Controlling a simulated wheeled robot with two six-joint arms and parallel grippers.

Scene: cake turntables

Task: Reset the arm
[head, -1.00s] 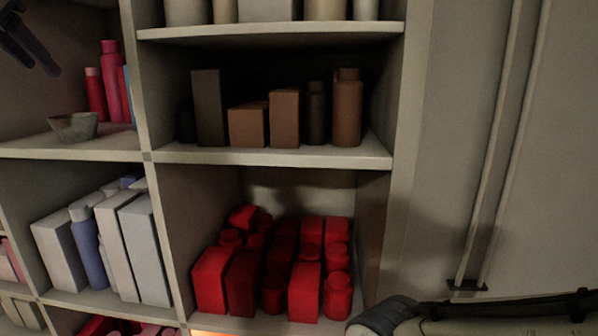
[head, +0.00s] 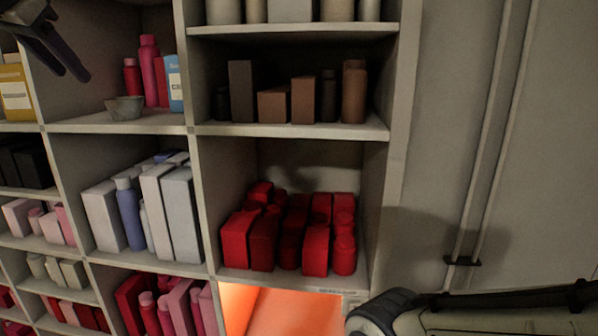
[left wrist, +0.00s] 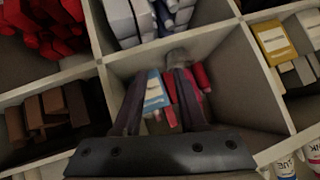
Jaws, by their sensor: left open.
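My left gripper (head: 70,74) shows at the top left of the head view, in front of the shelf compartment with pink bottles. It is open and empty. In the left wrist view its two dark fingers (left wrist: 158,72) stand apart, with a blue-and-white carton (left wrist: 155,92) and red-pink bottles seen beyond and between them. I cannot tell any contact with them. My right gripper is not in view; a dark and pale arm part of mine shows at the lower right of the head view.
The shelf unit holds red boxes and bottles (head: 316,250), brown boxes (head: 303,100), white boxes (head: 178,215), pink bottles (head: 149,70) and a grey bowl (head: 124,108). A compartment at the bottom glows orange (head: 290,315). A bare wall (head: 430,150) with vertical pipes is at the right.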

